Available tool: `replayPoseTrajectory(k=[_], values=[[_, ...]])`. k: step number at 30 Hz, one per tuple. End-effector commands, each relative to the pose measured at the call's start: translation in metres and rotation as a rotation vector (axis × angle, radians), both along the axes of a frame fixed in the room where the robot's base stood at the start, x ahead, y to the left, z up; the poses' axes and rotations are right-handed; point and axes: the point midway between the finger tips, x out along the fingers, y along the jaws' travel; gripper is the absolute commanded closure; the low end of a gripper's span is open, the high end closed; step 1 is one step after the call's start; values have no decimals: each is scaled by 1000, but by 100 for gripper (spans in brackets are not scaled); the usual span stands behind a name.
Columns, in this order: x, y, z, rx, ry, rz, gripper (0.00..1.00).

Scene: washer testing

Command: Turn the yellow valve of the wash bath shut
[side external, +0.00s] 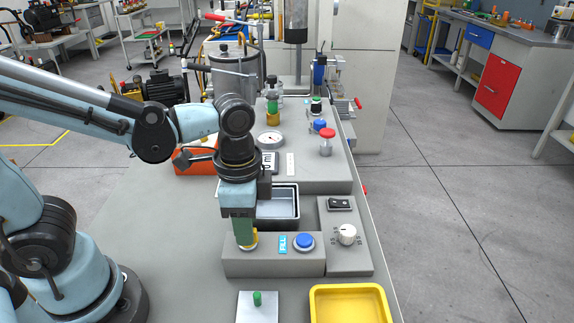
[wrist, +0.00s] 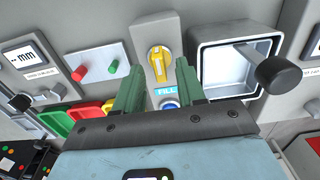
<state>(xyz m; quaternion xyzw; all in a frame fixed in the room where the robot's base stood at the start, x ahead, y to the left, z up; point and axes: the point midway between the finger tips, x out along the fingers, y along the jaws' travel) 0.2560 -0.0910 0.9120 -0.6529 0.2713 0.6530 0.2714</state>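The yellow valve (wrist: 158,64) sits on a grey block beside the wash bath, its handle running nearly up and down in the wrist view. In the side view only a bit of the yellow valve (side external: 253,238) shows behind my fingers. My gripper (wrist: 161,68) points down at the valve with its green fingers apart, one to each side of it in the wrist view. In the side view my gripper (side external: 244,243) is low at the block; I cannot tell whether the fingers touch the valve. The metal wash bath (wrist: 227,87) is empty, and shows partly behind my gripper in the side view (side external: 288,222).
A blue FILL button (side external: 304,241) is close to the valve, with a white dial (side external: 347,234) right of it. A rod with a black knob (wrist: 280,75) crosses over the bath in the wrist view. A yellow tray (side external: 349,288) stands at the front.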

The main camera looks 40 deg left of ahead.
Motion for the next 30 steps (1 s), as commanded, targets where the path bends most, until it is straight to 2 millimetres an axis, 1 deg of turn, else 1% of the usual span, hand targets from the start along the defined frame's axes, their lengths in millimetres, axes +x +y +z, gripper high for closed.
replayPoseTrajectory(k=[8, 18, 21, 25, 30], values=[[0, 0, 35, 0, 0, 0, 61], [0, 0, 84, 1, 1, 0, 61], [0, 0, 96, 1, 1, 0, 61], [0, 0, 107, 1, 1, 0, 61], [0, 0, 112, 1, 1, 0, 61]])
